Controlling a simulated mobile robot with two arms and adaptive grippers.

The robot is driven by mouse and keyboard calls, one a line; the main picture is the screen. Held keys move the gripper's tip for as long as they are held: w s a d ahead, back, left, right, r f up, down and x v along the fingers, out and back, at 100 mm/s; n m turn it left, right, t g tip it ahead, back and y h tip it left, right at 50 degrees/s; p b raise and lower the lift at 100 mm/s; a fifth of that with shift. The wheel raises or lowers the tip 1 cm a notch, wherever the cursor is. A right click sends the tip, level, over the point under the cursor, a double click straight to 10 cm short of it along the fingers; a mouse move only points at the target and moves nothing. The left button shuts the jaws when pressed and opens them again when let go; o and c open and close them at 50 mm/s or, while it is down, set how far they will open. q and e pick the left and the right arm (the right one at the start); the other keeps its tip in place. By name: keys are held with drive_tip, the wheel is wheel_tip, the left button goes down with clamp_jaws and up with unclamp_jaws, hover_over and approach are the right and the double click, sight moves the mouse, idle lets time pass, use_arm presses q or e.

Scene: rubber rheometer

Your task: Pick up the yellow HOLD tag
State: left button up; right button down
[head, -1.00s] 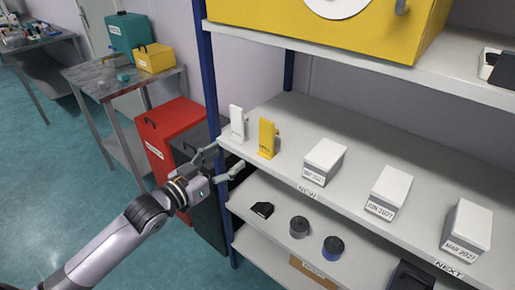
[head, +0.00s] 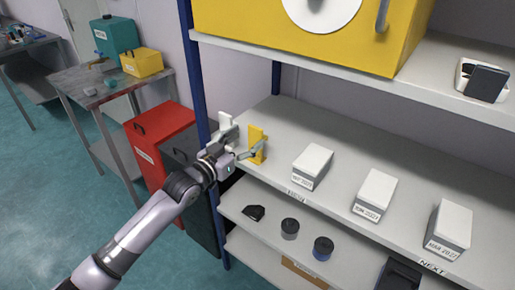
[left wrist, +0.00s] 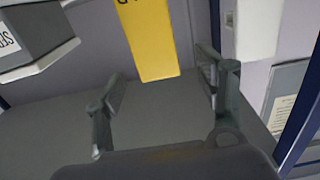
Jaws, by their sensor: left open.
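The yellow HOLD tag (head: 256,144) stands upright on the shelf near its left end in the head view. In the left wrist view the yellow tag (left wrist: 151,40) shows ahead, between and just beyond the fingertips, its upper part cut off by the frame. My left gripper (head: 245,146) is open and close in front of the tag, with one finger beside its lower right in the head view. In the left wrist view the fingers of my left gripper (left wrist: 160,85) are spread and empty. My right gripper does not show.
White-lidded boxes (head: 312,165) stand to the right. A blue post (head: 196,80) and the upper shelf (head: 300,62) bound the space.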

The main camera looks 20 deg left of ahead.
sight(254, 132)
use_arm(q)
drive_tip(key=shift+w+d+r, duration=0.15)
drive_tip(key=shift+w, duration=0.15)
drive_tip(key=p+x, duration=0.2)
drive_tip(key=x, duration=0.2)
drive_tip(key=shift+d+r, duration=0.15)
drive_tip(key=shift+w+d, duration=0.1)
drive_tip(key=shift+w, duration=0.15)
clamp_jaws()
idle(0.3)
